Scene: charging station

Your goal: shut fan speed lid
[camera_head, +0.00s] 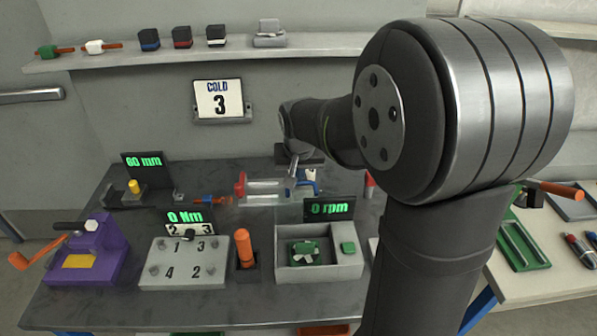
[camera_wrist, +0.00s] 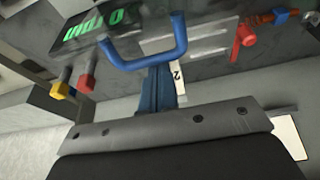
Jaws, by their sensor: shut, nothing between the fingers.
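The fan speed station is a grey open-topped box (camera_head: 347,268) with a green fan part (camera_head: 303,250) inside. Its display (camera_head: 330,208) reads 0 rpm; it also shows in the wrist view (camera_wrist: 95,28). A clear lid panel (camera_head: 290,213) appears raised at the back of the box. A blue U-shaped handle (camera_wrist: 181,38), apparently the lid's, crosses the wrist view. My gripper (camera_wrist: 158,70) is shut and empty, its blue fingers close to the handle. I cannot tell whether they touch. In the head view my arm partly hides this area.
A numbered block (camera_head: 183,277), an orange handle (camera_head: 244,247) and a purple device (camera_head: 95,250) stand to the left. Red and blue clamp-like parts (camera_head: 241,185) lie behind the box. A shelf (camera_head: 110,60) runs along the wall. A green tray (camera_head: 522,245) lies right.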

